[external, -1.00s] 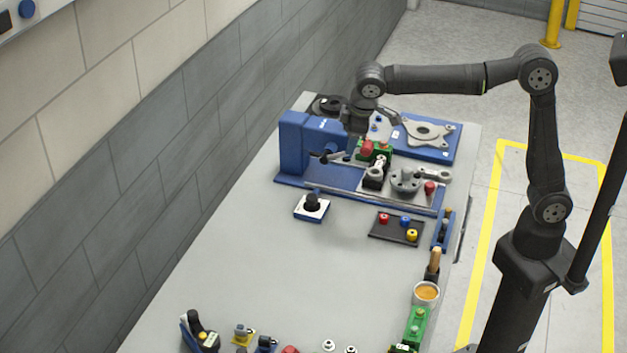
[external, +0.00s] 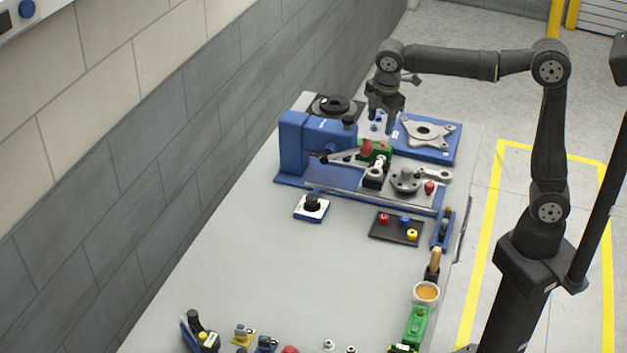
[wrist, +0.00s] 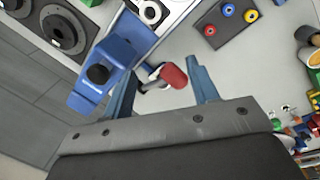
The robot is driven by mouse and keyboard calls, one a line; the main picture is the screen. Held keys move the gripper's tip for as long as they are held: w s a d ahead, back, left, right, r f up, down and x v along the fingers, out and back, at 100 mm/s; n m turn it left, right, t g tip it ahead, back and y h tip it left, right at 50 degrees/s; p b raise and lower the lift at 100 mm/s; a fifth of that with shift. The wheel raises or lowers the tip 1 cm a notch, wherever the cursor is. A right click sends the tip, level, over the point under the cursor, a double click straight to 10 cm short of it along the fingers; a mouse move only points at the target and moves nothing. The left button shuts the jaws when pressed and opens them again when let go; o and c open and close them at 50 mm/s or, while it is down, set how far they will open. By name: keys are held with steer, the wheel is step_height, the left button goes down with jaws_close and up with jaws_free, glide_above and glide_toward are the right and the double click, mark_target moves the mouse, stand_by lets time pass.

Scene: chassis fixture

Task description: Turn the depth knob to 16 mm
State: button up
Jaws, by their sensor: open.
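Two black knobs show, and I cannot tell by label which is the depth knob. One black knob (external: 348,121) stands at the right end of the blue press head (external: 296,140); in the wrist view a black round knob (wrist: 97,74) sits on the blue head (wrist: 112,60). The other is a black dial (external: 312,202) on a small white and blue plate in front of the press. No scale reading is legible. My gripper (external: 382,122) is open and empty, above and to the right of the press head. In the wrist view its blue fingers (wrist: 163,90) are wide apart, with the red lever grip (wrist: 173,76) appearing between them.
The press lever's red grip (external: 367,147) is beside a green block. A blue fixture with a metal plate (external: 425,132) lies at the right, and a black disc (external: 334,105) behind. A dark tray (external: 396,227) holds coloured knobs. The table's middle is clear.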

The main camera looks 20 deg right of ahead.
steer(key=shift+d+n, duration=0.4)
steer(key=shift+d, duration=0.25)
steer(key=shift+s+a+f+m+t, duration=0.1)
steer(key=shift+s+a+m+t, duration=0.1)
steer(key=shift+a+m, duration=0.8)
steer(key=shift+s+a+f+m+t, duration=0.1)
steer(key=shift+s+a+m+t, duration=0.15)
steer(key=shift+a+m, duration=0.75)
steer(key=shift+s+a+f+m+t, duration=0.15)
steer(key=shift+a+m, duration=0.35)
steer(key=shift+a, duration=0.95)
steer(key=shift+s+a+m+t+y, duration=0.15)
steer(key=shift+s+a+m, duration=0.2)
steer(key=shift+a+m, duration=0.4)
steer(key=shift+s+a+m+t+y, duration=0.1)
steer(key=shift+s+a+m, duration=0.3)
steer(key=shift+a, duration=0.55)
steer(key=shift+s+a+m+t+y, duration=0.15)
steer(key=shift+s+a+m, duration=0.1)
steer(key=shift+a+m, duration=0.55)
